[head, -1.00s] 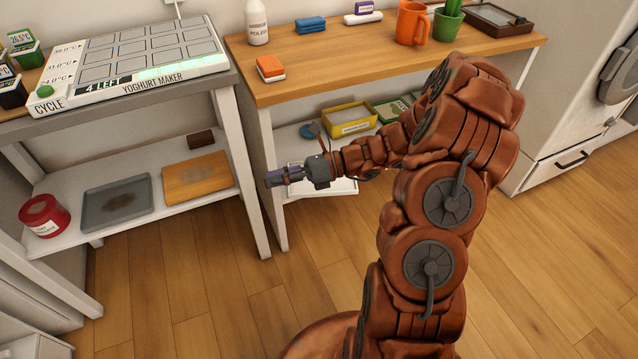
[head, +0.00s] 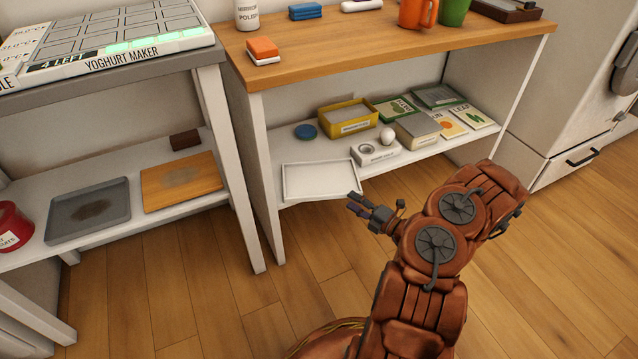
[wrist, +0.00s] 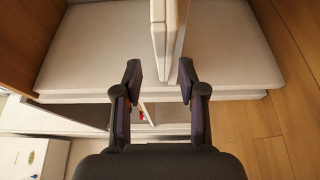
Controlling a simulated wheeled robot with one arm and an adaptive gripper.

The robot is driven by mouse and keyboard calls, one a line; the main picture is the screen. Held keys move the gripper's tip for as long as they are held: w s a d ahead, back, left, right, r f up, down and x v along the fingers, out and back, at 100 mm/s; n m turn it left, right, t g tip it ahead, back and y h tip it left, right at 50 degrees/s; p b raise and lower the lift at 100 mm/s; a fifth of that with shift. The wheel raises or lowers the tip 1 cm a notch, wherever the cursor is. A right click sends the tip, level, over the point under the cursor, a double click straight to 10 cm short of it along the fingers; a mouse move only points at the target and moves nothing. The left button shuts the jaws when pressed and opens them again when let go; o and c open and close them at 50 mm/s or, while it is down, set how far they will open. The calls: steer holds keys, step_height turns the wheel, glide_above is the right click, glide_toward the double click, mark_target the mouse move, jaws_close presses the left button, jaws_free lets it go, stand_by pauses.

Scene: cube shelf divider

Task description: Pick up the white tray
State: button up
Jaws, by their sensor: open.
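The white tray (head: 318,183) is shallow, rectangular and empty. It lies flat at the left front of the lower shelf (head: 438,150) of the wooden-topped table, reaching the shelf's front edge in the head view. My gripper (head: 355,203) is by the tray's front right corner in that picture, apparently in front of the shelf. Whether it touches the tray cannot be told. In the wrist view my gripper (wrist: 160,82) is open, with nothing between its fingers. Pale panels fill much of that view, and I cannot make out the tray there.
A table leg (head: 266,190) stands left of the tray. The wooden floor (head: 240,310) in front is clear.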

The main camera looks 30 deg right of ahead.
mark_target(336, 191)
steer(key=b+x, duration=0.1)
steer(key=x, duration=0.2)
steer(key=f+b+x, duration=0.1)
steer(key=b+x, duration=0.1)
steer(key=x, duration=0.1)
steer(key=shift+w+f, duration=0.2)
steer(key=shift+w, duration=0.15)
steer(key=shift+w+a+r, duration=0.15)
steer(key=shift+w, duration=0.35)
steer(key=shift+c, duration=0.3)
jaws_close()
